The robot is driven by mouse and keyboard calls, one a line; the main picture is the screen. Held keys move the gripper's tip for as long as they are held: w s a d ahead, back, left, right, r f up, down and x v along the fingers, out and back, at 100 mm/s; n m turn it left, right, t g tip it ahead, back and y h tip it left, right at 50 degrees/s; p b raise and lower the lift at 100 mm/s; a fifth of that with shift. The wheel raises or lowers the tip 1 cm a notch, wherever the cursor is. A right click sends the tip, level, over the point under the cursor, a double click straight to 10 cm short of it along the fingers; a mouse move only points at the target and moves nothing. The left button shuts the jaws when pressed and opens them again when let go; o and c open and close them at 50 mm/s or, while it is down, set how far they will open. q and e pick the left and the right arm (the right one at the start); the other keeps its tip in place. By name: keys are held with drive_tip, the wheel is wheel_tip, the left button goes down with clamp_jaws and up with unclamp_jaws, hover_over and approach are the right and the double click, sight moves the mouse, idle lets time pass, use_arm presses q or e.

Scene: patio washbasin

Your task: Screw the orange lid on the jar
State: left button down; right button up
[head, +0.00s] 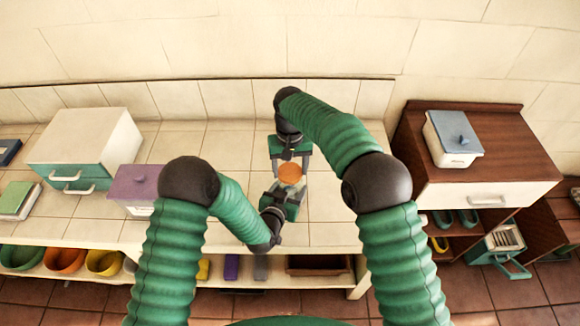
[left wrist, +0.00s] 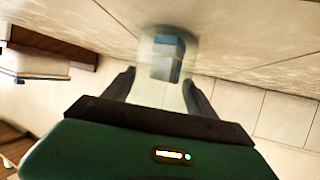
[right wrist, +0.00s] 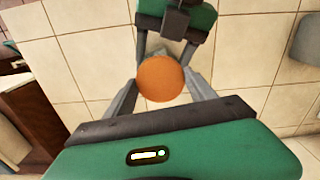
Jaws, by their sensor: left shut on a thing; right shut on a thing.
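The orange lid (head: 290,172) is a round disc above the tiled counter, and it also shows in the right wrist view (right wrist: 160,79). My right gripper (head: 290,165) is shut on the lid, one finger on each side. The clear jar (left wrist: 160,88) shows in the left wrist view between the fingers of my left gripper (left wrist: 160,85), which is shut on it. A blue-grey shape shows in or through the glass. In the head view my left gripper (head: 287,188) is just below the lid. The lid covers the jar's mouth from above; I cannot tell whether they touch.
A lilac box (head: 135,185) and a white-and-teal drawer unit (head: 85,150) stand on the counter at left. A brown cabinet (head: 510,150) carries a blue-lidded white box (head: 452,140) at right. Counter tiles around the grippers are clear.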

drive_tip(key=m, duration=0.7)
drive_tip(key=shift+a, duration=0.15)
drive_tip(key=m, duration=0.6)
drive_tip(key=shift+m, duration=0.3)
drive_tip(key=m, duration=0.7)
drive_tip(key=shift+w+a, duration=0.1)
drive_tip(key=shift+w, duration=0.1)
drive_tip(key=m, duration=0.8)
drive_tip(key=shift+w+m, duration=0.15)
drive_tip(key=shift+m, duration=0.15)
drive_tip(key=o, duration=1.3)
